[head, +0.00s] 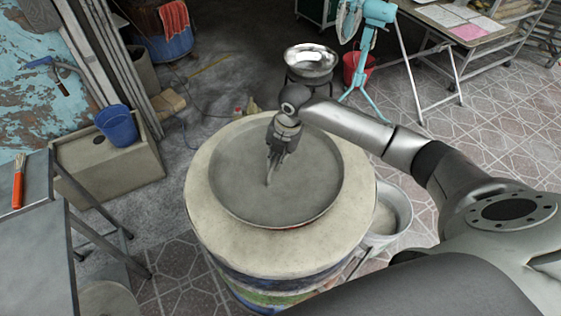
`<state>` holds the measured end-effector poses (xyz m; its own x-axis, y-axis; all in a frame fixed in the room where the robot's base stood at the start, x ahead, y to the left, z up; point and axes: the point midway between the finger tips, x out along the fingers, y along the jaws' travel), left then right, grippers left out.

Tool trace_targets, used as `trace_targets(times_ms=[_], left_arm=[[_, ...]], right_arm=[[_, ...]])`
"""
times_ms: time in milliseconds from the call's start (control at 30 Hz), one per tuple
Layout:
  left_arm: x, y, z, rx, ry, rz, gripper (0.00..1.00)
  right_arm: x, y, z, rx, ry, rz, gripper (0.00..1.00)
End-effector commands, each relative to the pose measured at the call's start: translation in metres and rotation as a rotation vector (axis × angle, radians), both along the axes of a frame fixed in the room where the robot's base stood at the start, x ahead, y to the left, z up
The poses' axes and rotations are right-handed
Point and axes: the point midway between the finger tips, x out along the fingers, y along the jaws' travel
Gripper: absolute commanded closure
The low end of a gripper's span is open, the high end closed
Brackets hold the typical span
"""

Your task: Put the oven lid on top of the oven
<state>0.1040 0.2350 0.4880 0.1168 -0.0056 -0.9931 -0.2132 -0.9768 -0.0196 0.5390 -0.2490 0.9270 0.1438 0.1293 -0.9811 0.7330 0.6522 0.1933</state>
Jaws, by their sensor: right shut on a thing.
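The barrel oven (278,257) stands upright in the middle of the head view, with a wide pale round top. The oven lid (235,192), a grey round disc with a low raised rim, lies over the centre of that top. It looks nearly level; a thin reddish edge shows under its near right side, and I cannot tell if it rests fully flat. My right gripper (270,172) reaches in from the right, points down at the lid's middle and is shut on its handle, which the fingers mostly hide. My left gripper is not in view.
A metal basin (311,62) on a stand and a teal fan (366,20) are behind the oven. A metal pot (388,215) is close at its right. A blue bucket (117,126) sits on a concrete block at left. A metal table (40,245) is at the left edge.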

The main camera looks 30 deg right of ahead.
Motion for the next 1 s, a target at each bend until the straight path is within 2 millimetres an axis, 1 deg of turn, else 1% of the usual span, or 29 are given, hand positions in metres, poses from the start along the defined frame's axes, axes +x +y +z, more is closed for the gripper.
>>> trace_targets(times_ms=[67, 133, 233, 300, 433, 567, 767, 800, 967, 1000], left_arm=[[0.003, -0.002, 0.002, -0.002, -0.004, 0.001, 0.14], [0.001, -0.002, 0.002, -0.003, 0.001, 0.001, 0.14], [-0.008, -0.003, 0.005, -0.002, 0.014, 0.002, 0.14], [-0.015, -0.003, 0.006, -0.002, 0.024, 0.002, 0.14], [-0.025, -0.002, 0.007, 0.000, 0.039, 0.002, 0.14], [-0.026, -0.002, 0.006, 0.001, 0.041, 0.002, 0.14], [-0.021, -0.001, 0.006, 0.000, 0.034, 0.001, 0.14], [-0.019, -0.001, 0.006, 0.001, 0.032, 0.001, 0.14], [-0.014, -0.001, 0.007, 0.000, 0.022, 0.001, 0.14], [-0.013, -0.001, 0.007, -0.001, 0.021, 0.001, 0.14]], right_arm=[[0.002, -0.003, -0.002, 0.002, -0.002, 0.000, 1.00], [0.003, -0.006, -0.006, 0.001, -0.003, -0.001, 1.00], [0.004, -0.014, -0.015, 0.000, 0.000, -0.002, 1.00], [0.003, -0.012, -0.027, 0.002, 0.001, -0.001, 1.00], [0.004, -0.012, -0.041, 0.002, -0.002, 0.001, 1.00], [0.004, -0.012, -0.044, 0.001, -0.005, 0.002, 1.00], [0.004, -0.012, -0.045, 0.001, -0.004, 0.001, 1.00], [0.003, -0.012, -0.047, -0.001, -0.001, 0.001, 0.90], [0.003, -0.012, -0.046, -0.001, -0.001, 0.001, 0.69], [0.003, -0.012, -0.046, -0.001, -0.001, 0.001, 0.69]])
